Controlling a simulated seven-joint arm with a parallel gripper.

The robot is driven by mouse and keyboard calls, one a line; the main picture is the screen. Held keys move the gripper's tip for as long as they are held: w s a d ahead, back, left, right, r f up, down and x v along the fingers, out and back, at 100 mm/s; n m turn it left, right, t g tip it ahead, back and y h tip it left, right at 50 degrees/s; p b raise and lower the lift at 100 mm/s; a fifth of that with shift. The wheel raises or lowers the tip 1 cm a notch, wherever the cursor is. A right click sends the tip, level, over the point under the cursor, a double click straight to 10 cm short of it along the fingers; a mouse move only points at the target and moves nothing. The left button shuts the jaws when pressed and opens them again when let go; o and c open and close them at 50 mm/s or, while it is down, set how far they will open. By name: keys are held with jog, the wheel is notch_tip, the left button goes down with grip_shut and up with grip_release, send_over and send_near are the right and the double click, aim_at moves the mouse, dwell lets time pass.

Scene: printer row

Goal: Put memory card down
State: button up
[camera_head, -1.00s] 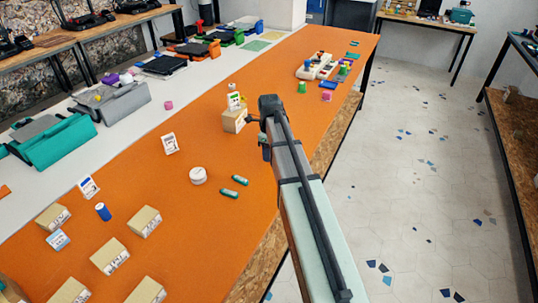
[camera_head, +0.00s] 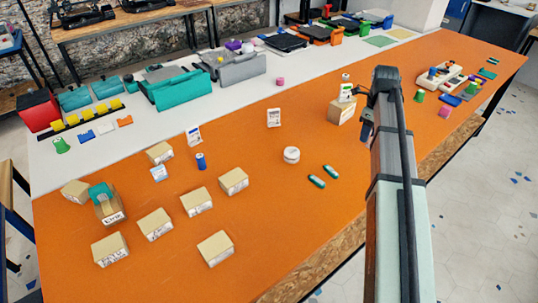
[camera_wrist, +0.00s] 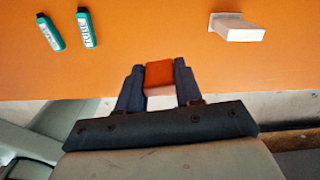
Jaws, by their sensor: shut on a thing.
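In the wrist view my gripper (camera_wrist: 159,72) is shut on a small block-like thing, red-orange above and pale below, which I take to be the memory card (camera_wrist: 160,76). It is held beyond the table's edge in that picture, with the orange table top behind its upper part. In the head view my arm reaches over the right part of the orange table (camera_head: 260,200).
Several tan cartons (camera_head: 197,201) stand at the left. A white power strip (camera_head: 446,77) lies at the right. Bare orange table surrounds the tin.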

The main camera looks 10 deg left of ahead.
jog(key=a+n, duration=0.3)
jog(key=a, duration=1.6)
jog(key=n, duration=1.3)
send_over(257, 158)
jog(key=shift+s+a+f, duration=0.1)
jog(key=shift+f, duration=4.75)
jog(key=shift+f, duration=0.1)
jog(key=o, duration=1)
notch_tip(257, 158, up, 12)
